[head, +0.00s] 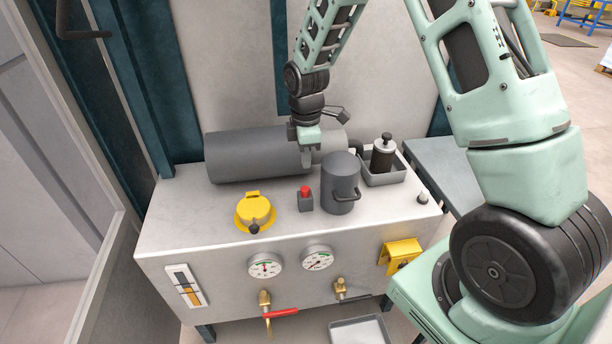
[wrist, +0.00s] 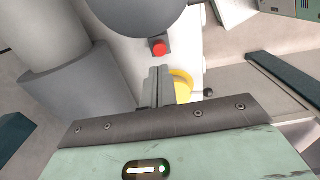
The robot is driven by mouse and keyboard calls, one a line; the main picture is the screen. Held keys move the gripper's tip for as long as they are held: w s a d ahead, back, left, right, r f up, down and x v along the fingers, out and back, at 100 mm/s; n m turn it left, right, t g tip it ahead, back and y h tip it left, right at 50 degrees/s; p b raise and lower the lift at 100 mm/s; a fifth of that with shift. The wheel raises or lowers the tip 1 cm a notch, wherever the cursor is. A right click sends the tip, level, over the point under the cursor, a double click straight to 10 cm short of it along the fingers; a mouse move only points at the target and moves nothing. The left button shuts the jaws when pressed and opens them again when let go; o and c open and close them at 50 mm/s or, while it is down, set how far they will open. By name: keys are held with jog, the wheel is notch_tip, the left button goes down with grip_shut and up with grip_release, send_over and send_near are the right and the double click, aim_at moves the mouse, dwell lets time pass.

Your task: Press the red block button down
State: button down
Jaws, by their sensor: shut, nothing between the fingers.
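The red block button (head: 305,191) sits on a small dark grey block (head: 306,203) on top of the metal cabinet, between the yellow cap and the dark grey cylinder. It also shows in the wrist view (wrist: 159,48), just beyond my fingertips. My gripper (head: 306,163) is shut and empty, pointing down above and behind the button in the head view. In the wrist view my closed fingers (wrist: 160,72) point toward the button, with a gap visible between them. I cannot tell the exact height of the fingertips over it.
A dark grey mug-like cylinder with a handle (head: 340,184) stands close right of the button. A large horizontal grey cylinder (head: 240,155) lies behind. A yellow cap (head: 254,210) is to the left. A tray (head: 384,178) holding a dark bottle (head: 383,155) is at the right.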

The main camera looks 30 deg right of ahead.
aim_at(306, 189)
notch_tip(306, 189, down, 8)
jog(key=p, duration=0.2)
jog(key=shift+r+p, duration=0.25)
jog(key=shift+p, duration=0.05)
jog(key=shift+f, duration=0.15)
notch_tip(306, 189, down, 2)
jog(key=shift+f+b, duration=0.1)
jog(key=shift+b, duration=1.05)
notch_tip(306, 189, up, 5)
jog(key=p, duration=0.3)
jog(key=shift+r+b, duration=0.45)
jog(key=shift+b, duration=0.1)
notch_tip(306, 189, up, 8)
jog(key=b, duration=0.2)
jog(key=shift+r+b, duration=0.25)
jog(key=shift+b, duration=0.05)
